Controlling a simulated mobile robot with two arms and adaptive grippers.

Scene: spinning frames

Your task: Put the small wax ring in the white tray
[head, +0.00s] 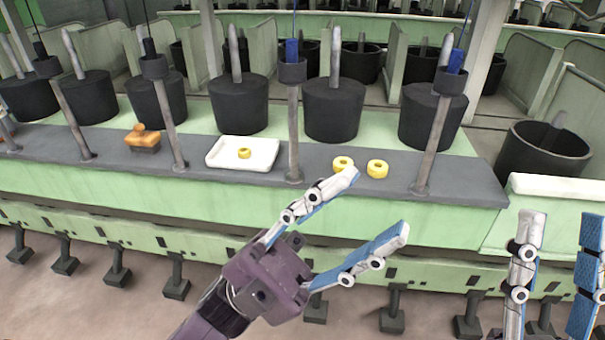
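The white tray (213,160) lies on the dark grey ledge left of the middle. A small yellow wax ring (244,153) lies flat inside the tray. Two bigger-looking yellow rings, one on the left (342,163) and one on the right (377,168), lie on the ledge to the right of the tray. My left gripper (376,205) is open and empty, in front of the ledge and just below these two rings in the picture. My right gripper (562,217) is open and empty at the lower right edge.
Upright grey posts (293,130) rise from the ledge (225,183) on both sides of the tray. An orange-brown object on a dark block (143,139) sits further left. Black tubs (238,104) stand behind the ledge. A black bin (545,150) is at the right.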

